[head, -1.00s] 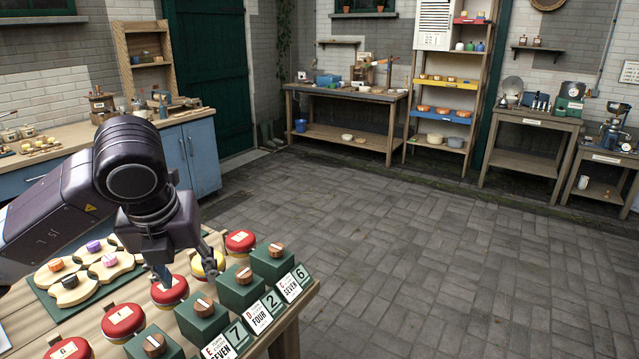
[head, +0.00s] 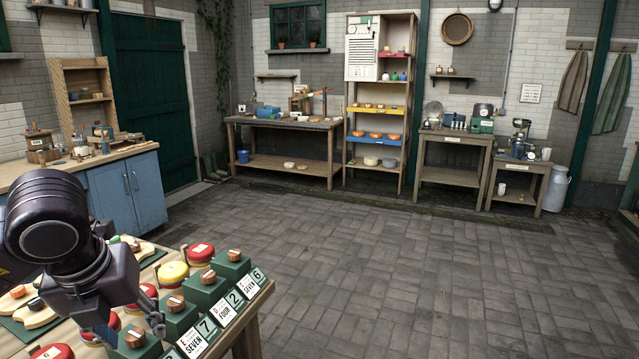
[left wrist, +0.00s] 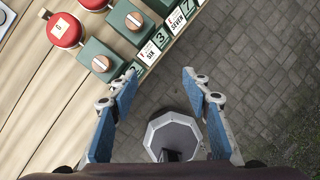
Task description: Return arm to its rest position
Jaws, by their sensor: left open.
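My left arm comes in from the left of the head view. Its gripper (head: 130,325) points down over the front part of the wooden table (head: 258,299). In the left wrist view the blue-padded fingers (left wrist: 158,85) stand well apart with nothing between them. They are beside the table's edge, partly above the paved floor (left wrist: 245,60). Red-lidded round jars (left wrist: 65,30) and green blocks with wooden knobs (left wrist: 102,62) stand near the fingers. My right gripper is in neither view.
Number cards (head: 209,327) line the table's front edge. A blue cabinet (head: 128,195) stands at the left. The paved floor at the right is clear.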

